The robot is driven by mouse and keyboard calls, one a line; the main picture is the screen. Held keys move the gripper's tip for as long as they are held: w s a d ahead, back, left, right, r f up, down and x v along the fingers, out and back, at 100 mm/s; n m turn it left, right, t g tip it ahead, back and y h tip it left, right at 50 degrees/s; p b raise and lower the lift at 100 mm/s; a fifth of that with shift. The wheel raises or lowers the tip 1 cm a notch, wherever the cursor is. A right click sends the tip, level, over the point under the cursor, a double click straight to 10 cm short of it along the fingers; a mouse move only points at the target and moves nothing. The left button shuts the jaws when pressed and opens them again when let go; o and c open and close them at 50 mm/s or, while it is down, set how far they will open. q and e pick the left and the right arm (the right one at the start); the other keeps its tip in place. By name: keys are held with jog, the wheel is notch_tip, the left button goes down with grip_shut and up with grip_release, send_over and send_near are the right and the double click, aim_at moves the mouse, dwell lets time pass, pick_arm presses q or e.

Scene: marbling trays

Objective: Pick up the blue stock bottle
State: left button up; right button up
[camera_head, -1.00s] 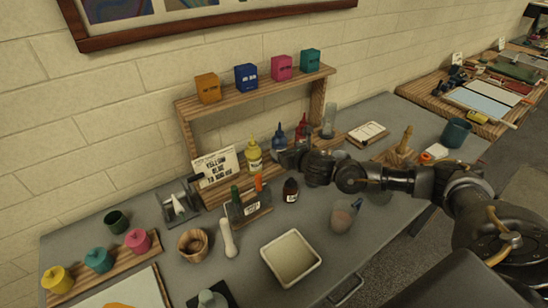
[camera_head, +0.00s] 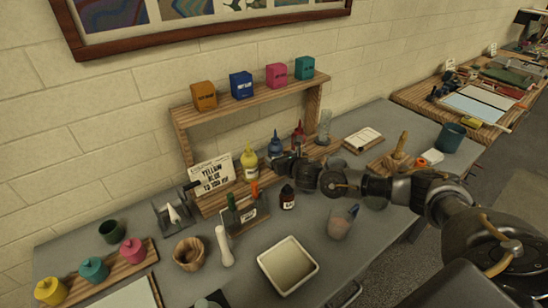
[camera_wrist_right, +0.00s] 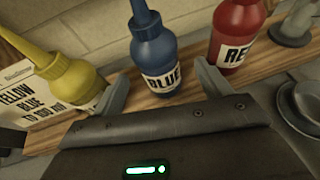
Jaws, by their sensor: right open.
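The blue stock bottle (camera_head: 275,147) stands upright on the wooden shelf's base, between the yellow bottle (camera_head: 249,162) and the red bottle (camera_head: 298,136). Its lower part is hidden by my right gripper (camera_head: 279,163) in the head view. My left gripper is not in view.
The yellow bottle (camera_wrist_right: 62,78) and red bottle (camera_wrist_right: 236,32) flank the blue one closely. A small dark bottle (camera_head: 288,198) and a holder with colored-tipped bottles (camera_head: 245,212) stand in front. A sign (camera_head: 213,175) leans at left. A white tray (camera_head: 287,265) lies nearer.

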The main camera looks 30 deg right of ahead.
aim_at(275, 154)
jog(key=shift+w, duration=0.25)
jog(key=shift+p+x, duration=1.15)
jog(key=shift+x, duration=1.15)
jog(key=shift+a+f, duration=0.1)
jog(key=shift+a, duration=0.05)
jog(key=c, duration=0.8)
